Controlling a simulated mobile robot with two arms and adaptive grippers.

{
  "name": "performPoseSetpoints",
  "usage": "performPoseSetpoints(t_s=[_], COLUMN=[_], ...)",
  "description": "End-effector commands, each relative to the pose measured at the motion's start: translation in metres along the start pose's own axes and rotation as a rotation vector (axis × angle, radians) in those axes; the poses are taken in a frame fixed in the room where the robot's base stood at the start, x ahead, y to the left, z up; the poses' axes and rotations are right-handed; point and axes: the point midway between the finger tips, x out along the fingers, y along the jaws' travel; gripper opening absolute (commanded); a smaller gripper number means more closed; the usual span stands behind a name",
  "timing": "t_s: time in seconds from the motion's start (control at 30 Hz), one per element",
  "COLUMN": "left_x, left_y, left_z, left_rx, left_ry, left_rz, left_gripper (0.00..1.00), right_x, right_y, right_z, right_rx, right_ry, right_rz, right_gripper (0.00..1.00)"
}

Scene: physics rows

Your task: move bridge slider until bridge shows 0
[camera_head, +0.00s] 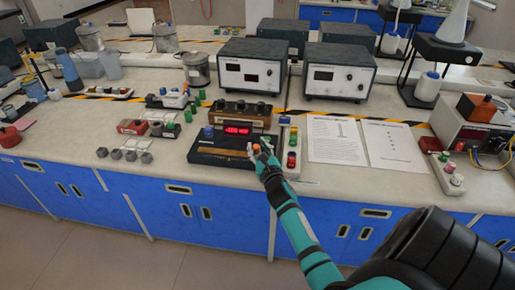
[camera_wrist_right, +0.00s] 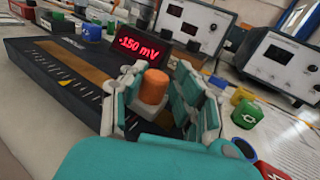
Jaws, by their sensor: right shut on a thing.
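The bridge (camera_head: 212,150) is a low black box on the bench with a brown scale strip along its top. It also fills the left of the right wrist view (camera_wrist_right: 40,62). Its red display (camera_head: 237,130) reads "-150 mV" in the right wrist view (camera_wrist_right: 140,46). The slider is an orange knob (camera_wrist_right: 154,87) near the right end of the scale. My right gripper (camera_wrist_right: 158,98) is shut on the orange knob, with fingers on both sides of it. In the head view the gripper (camera_head: 259,150) sits at the bridge's right end. My left gripper is not in view.
A strip with coloured connectors (camera_head: 291,150) stands just right of the bridge, close to my right gripper. A brown box with knobs (camera_head: 240,113) stands behind the bridge. Two printed sheets (camera_head: 335,140) lie further right. Small weights (camera_head: 125,154) lie to the left.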

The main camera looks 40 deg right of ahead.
Motion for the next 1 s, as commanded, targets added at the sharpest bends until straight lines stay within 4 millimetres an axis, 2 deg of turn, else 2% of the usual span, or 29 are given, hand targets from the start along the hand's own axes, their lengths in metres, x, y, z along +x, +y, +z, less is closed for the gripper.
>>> performPoseSetpoints(t_s=[0.3, 0.57, 0.6, 0.73, 1.0], left_x=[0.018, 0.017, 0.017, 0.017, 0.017], left_y=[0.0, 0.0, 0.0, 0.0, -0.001], left_z=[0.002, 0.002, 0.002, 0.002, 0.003], left_rx=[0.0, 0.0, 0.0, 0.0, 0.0], left_ry=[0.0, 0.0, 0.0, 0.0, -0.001], left_rz=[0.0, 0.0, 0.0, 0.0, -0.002], left_gripper=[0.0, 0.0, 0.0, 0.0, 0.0], right_x=[0.016, 0.016, 0.016, 0.016, 0.016], right_y=[0.035, 0.036, 0.036, 0.035, 0.034], right_z=[-0.003, -0.002, -0.002, -0.002, -0.001], right_rx=[0.006, 0.005, 0.005, 0.005, 0.002], right_ry=[0.001, 0.003, 0.003, 0.003, 0.001], right_rz=[0.005, 0.005, 0.004, 0.004, 0.002], right_gripper=[0.0, 0.0, 0.3, 0.47, 0.47])
